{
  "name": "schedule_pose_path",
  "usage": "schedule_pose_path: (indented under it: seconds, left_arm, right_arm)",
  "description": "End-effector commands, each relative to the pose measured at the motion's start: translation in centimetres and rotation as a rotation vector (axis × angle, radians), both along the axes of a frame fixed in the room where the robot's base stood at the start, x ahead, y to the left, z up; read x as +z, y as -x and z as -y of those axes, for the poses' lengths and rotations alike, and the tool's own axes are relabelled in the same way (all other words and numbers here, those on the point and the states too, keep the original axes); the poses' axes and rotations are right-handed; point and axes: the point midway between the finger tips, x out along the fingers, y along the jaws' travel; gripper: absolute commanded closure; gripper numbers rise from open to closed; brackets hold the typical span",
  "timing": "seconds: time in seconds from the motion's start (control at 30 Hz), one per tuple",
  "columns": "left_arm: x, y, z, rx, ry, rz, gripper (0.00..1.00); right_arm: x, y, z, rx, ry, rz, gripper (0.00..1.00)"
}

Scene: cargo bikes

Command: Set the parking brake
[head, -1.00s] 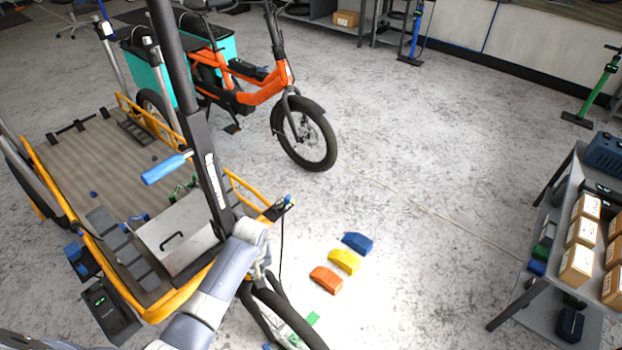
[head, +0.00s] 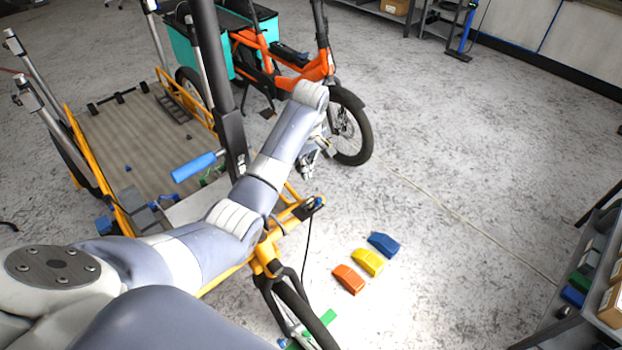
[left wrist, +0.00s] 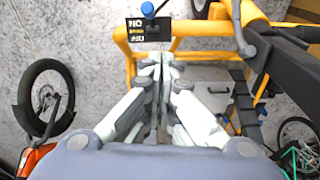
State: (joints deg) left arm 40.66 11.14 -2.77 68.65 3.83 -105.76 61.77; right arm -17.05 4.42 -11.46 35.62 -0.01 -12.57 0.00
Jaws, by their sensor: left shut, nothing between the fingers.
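A yellow-framed cargo bike (head: 112,210) stands at the left. On its front corner is a small black plate with a blue-knobbed lever (head: 313,203). In the left wrist view the blue knob (left wrist: 148,9) sits at the top, above the black plate (left wrist: 148,29) with white lettering, just past my fingertips. My left gripper (head: 306,172) is shut and empty, above and slightly behind this plate in the head view. It also shows in the left wrist view (left wrist: 160,60), apart from the knob. My right gripper is not in view.
A blue-gripped bar (head: 194,167) sticks out beside the bike's black post (head: 230,120). An orange bike (head: 290,68) stands behind my left gripper. Orange, yellow (head: 367,262) and blue blocks lie on the floor. A shelf (head: 545,325) is at right; the floor between is clear.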

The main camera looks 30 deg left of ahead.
Motion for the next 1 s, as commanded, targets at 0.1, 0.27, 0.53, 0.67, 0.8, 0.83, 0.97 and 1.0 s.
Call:
schedule_pose_path:
  seconds: [0.1,0.27,0.53,0.67,0.8,0.83,0.97,1.0]
  left_arm:
    - [1.7,-0.9,-0.4,0.062,0.012,-0.004,1.0]
    - [2.4,-1.3,-0.5,0.094,0.019,-0.007,1.0]
    - [2.4,-1.2,-0.5,0.094,0.018,-0.007,1.0]
    - [1.9,-1.2,-0.6,0.094,0.018,-0.009,1.0]
    - [0.1,-1.2,-0.7,0.093,0.017,-0.012,1.0]
    - [-0.5,-1.2,-0.8,0.093,0.017,-0.012,1.0]
    - [-3.2,-1.3,-1.1,0.094,0.017,-0.013,1.0]
    - [-4.1,-1.3,-1.2,0.094,0.017,-0.013,1.0]
  right_arm:
    - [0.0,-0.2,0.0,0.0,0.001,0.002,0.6]
    - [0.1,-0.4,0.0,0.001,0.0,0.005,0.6]
    - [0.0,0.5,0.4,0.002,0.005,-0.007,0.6]
    - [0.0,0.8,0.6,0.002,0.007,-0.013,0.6]
    - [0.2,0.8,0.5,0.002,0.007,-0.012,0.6]
    - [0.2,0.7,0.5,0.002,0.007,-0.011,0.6]
    - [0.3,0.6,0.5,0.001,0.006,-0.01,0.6]
    - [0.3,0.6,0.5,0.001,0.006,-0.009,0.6]
